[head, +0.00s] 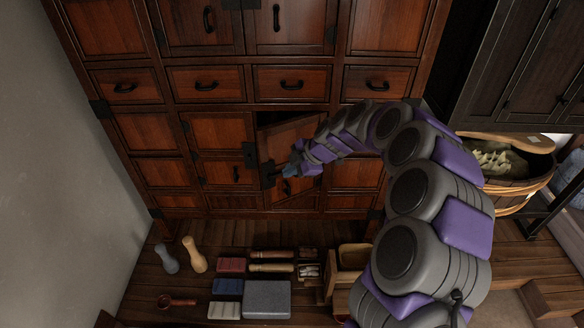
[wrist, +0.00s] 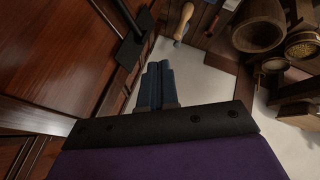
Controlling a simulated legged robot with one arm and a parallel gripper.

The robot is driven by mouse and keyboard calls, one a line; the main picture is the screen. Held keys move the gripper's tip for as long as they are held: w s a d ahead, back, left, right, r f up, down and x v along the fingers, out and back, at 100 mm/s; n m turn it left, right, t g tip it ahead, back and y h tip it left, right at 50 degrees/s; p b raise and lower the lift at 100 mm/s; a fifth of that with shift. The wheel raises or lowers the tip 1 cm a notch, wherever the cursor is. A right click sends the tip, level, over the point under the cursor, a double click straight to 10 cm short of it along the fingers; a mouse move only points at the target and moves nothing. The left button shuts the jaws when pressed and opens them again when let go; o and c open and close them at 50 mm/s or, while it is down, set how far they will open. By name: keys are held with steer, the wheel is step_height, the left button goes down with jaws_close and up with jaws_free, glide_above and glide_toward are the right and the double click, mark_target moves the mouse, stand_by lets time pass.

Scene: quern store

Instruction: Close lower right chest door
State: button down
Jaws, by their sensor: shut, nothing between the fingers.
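The red-brown wooden chest (head: 208,118) fills the upper part of the head view. Its lower right door (head: 288,137) stands ajar, with a dark gap along its top edge. A dark metal plate is on its left edge. My gripper (head: 291,170) is shut and empty in front of this door, close to its face; I cannot tell whether it touches. My arm hides the door's right part. In the wrist view my shut fingers (wrist: 157,84) point away beside a wood panel (wrist: 55,50) with a black metal fitting (wrist: 130,48).
The lower left door (head: 222,132) looks shut. On the floor before the chest lie colored blocks (head: 228,287), a grey slab (head: 267,298), wooden rollers (head: 270,267) and two pestle-like pieces (head: 194,254). A basket (head: 520,182) stands right. A wall bounds the left.

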mark_target(278, 176)
steer(key=x, duration=0.2)
steer(key=w+x, duration=0.1)
steer(key=x, duration=0.4)
steer(key=shift+w+f+b, duration=0.1)
steer(key=shift+w+b, duration=0.3)
steer(key=shift+w+a, duration=0.3)
steer(key=shift+w, duration=0.3)
steer(key=shift+w+a, duration=0.35)
steer(key=shift+a, duration=0.15)
steer(key=shift+d, duration=0.25)
